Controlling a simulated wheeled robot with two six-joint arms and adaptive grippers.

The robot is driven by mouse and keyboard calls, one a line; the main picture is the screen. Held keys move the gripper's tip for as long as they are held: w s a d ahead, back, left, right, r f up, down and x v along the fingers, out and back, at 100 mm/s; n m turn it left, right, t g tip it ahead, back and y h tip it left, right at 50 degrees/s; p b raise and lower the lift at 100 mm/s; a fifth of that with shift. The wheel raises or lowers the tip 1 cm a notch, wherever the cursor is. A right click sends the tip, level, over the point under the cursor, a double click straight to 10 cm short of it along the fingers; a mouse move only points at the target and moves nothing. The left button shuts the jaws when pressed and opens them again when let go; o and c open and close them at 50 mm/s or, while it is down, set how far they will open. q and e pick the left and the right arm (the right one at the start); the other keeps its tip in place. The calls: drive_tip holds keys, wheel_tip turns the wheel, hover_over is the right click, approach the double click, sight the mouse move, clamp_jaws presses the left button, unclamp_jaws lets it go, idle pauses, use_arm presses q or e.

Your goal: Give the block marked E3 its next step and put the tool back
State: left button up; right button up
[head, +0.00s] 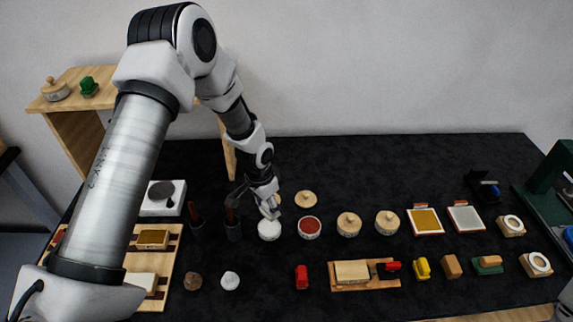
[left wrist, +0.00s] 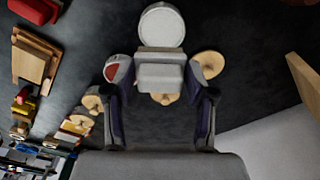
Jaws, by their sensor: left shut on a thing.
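My left gripper (head: 268,207) is shut on a pale block-shaped thing. In the left wrist view this pale block (left wrist: 160,76) sits between the fingertips, with a tan strip at its far edge. It is just behind and above an open white dish (head: 270,230), also seen in the left wrist view (left wrist: 162,24); I cannot tell if they touch. A gold-topped block (head: 152,238) and a white-topped block (head: 142,282) lie on a wooden tray (head: 172,262) at left, partly behind my arm. No E3 mark is legible. My right gripper is not in view.
A dish of red (head: 309,228) stands right of the white dish, then two lidded pots (head: 349,225). A loose wooden lid (head: 306,199) lies behind. Tools and a wooden board (head: 340,287) line the front.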

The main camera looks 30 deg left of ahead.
sight(265, 211)
use_arm(q)
drive_tip(key=shift+w+a+r, duration=0.1)
drive_tip(key=shift+w+r, duration=0.05)
drive_tip(key=shift+w, duration=0.35)
drive_tip(key=shift+d+f+b, duration=0.2)
drive_tip(key=shift+b, duration=0.1)
drive_tip(key=shift+s+a+f+b, duration=0.25)
drive_tip(key=shift+s+f+b, duration=0.65)
drive_tip(key=shift+f+b, duration=0.25)
drive_tip(key=shift+w+f+b, duration=0.2)
drive_tip(key=shift+f+b, duration=0.25)
drive_tip(key=shift+f, duration=0.15)
drive_tip(key=shift+w+f+b, duration=0.2)
drive_tip(key=shift+f+b, duration=0.25)
drive_tip(key=shift+f, duration=0.15)
drive_tip(key=shift+w+d+f, duration=0.1)
drive_tip(key=shift+w+f, duration=0.1)
drive_tip(key=shift+f, duration=0.15)
drive_tip(key=shift+s+r, duration=0.25)
drive_tip(key=shift+s, duration=0.1)
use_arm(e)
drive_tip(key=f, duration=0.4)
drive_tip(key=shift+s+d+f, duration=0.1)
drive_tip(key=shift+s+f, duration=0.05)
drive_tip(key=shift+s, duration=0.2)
use_arm(q)
drive_tip(key=shift+w+f, duration=0.1)
drive_tip(key=shift+w, duration=0.1)
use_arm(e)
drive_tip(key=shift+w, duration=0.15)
